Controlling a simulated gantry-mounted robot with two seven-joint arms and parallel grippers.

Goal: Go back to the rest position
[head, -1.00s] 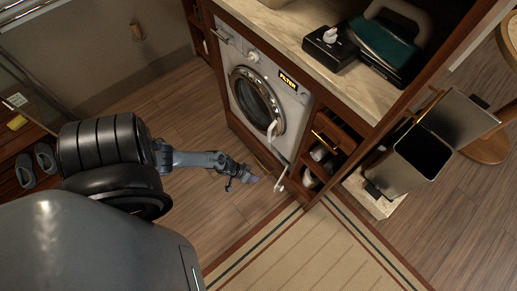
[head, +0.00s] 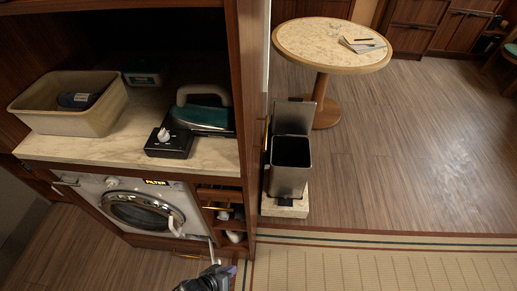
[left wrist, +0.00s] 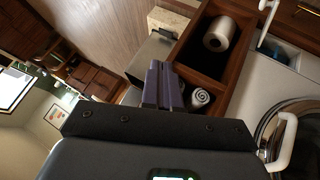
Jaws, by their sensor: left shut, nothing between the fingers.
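My left gripper (head: 226,270) shows at the bottom edge of the head view, just in front of the cabinet below the counter. Its fingers are shut and empty, and they show side by side in the left wrist view (left wrist: 163,88). The washing machine (head: 143,212) is to its upper left, with its round door closed. A thin white handle-like rod (head: 211,250) stands right by the gripper in the picture; I cannot tell whether they touch. My right gripper is in neither view.
Open cubbies (head: 229,218) with rolled items are beside the washer; the left wrist view shows a white roll (left wrist: 219,33) close by. The counter (head: 85,150) carries a bin (head: 70,108) and iron (head: 203,112). A trash can (head: 290,168) stands right. The mat (head: 390,270) is clear.

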